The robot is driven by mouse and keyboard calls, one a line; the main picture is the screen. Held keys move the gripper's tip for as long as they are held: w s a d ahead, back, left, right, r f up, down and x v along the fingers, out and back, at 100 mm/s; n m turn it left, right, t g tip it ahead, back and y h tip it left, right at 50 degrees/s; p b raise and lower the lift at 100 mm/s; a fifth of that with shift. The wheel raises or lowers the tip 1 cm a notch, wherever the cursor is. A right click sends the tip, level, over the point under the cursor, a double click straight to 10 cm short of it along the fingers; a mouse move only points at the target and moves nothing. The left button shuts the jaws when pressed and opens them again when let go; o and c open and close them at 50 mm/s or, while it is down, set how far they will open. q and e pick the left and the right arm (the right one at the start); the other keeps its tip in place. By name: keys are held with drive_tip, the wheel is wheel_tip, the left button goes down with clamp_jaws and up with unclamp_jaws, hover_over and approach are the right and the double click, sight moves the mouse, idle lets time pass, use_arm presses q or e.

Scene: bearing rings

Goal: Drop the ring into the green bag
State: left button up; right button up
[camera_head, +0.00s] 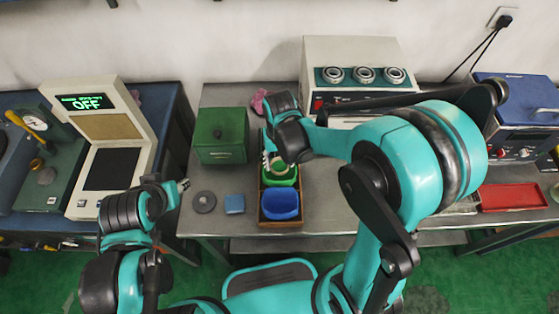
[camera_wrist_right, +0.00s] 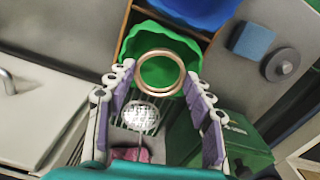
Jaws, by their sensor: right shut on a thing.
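My right gripper (camera_head: 272,162) is over the wooden tray, with its fingertips closed on a pale metal ring (camera_wrist_right: 137,72) in the right wrist view. The ring is held between the two fingers and appears in front of the green bag (camera_wrist_right: 178,46), overlapping its opening. In the head view the green bag (camera_head: 288,181) sits in the tray, partly hidden by my right gripper and wrist. The ring cannot be clearly made out there. My left gripper (camera_head: 184,185) is low at the left, away from the tray; its fingers are too small to read.
A blue bag (camera_head: 281,206) sits in front of the green one in the tray (camera_head: 281,223). A green box (camera_head: 221,138), a grey disc (camera_head: 204,201) and a blue block (camera_head: 234,204) are to the left. A white device with knobs (camera_head: 352,62) stands behind.

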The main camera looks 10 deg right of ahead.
sight(279, 165)
drive_tip(key=shift+f+b, duration=0.4)
drive_tip(key=shift+b, duration=0.05)
idle(0.9)
idle(0.6)
drive_tip(key=o, duration=1.2)
wheel_tip(279, 165, up, 8)
drive_tip(key=p, duration=0.6)
